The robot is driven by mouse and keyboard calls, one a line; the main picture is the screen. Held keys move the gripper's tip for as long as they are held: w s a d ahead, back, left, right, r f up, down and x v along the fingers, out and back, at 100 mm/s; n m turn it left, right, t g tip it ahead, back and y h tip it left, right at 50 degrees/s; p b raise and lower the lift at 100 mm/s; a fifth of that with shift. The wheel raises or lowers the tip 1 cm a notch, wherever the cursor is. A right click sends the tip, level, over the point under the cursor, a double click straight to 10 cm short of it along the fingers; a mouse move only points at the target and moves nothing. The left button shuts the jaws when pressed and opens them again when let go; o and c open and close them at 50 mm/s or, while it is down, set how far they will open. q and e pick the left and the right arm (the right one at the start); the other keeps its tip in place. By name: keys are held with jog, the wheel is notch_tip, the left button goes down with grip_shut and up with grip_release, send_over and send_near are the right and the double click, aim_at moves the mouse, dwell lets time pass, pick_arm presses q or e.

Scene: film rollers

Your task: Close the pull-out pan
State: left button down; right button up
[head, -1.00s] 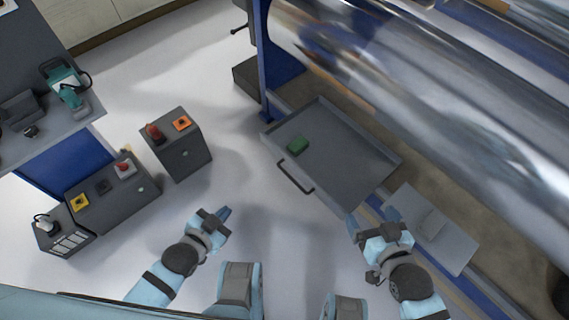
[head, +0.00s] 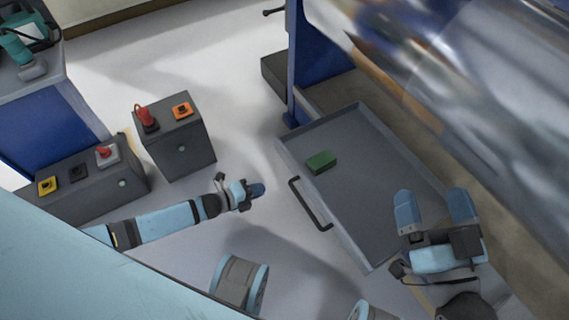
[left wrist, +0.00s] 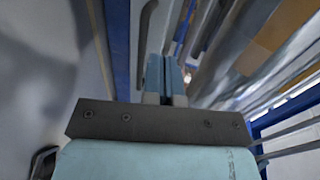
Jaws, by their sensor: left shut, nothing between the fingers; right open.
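The grey pull-out pan (head: 362,225) stands out from under the rollers in the head view. A green block (head: 320,162) lies in it near its upper left corner. Its dark bar handle (head: 309,204) is on the front side. My left gripper (head: 260,189) is shut and empty, a little to the left of the handle and apart from it. In the left wrist view its closed fingers (left wrist: 166,78) point toward the machine. My right gripper (head: 436,207) is open, over the pan's lower right end in the picture; I cannot tell whether it touches.
Large shiny rollers (head: 480,90) fill the upper right. A blue frame post (head: 306,60) stands at the pan's upper left corner. Control boxes with buttons (head: 176,140) stand at the left. Bare floor (head: 235,125) lies between them and the pan.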

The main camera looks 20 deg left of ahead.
aim_at(300, 174)
pick_arm(q)
jog(key=b+x, duration=0.1)
jog(key=x, duration=0.3)
jog(key=b+x, duration=0.2)
jog(key=x, duration=0.2)
jog(key=b+x, duration=0.1)
jog(key=x, duration=0.3)
jog(key=shift+d+r+b, duration=0.15)
jog(key=shift+r+b, duration=0.15)
jog(key=shift+w+d, duration=0.4)
jog(key=shift+w, duration=0.1)
jog(key=shift+r, duration=0.1)
pick_arm(e)
notch_tip(300, 174, down, 8)
jog(key=g, duration=0.3)
jog(key=shift+a+r+n, duration=0.25)
jog(key=shift+a+n, duration=0.05)
jog(key=shift+n, duration=0.1)
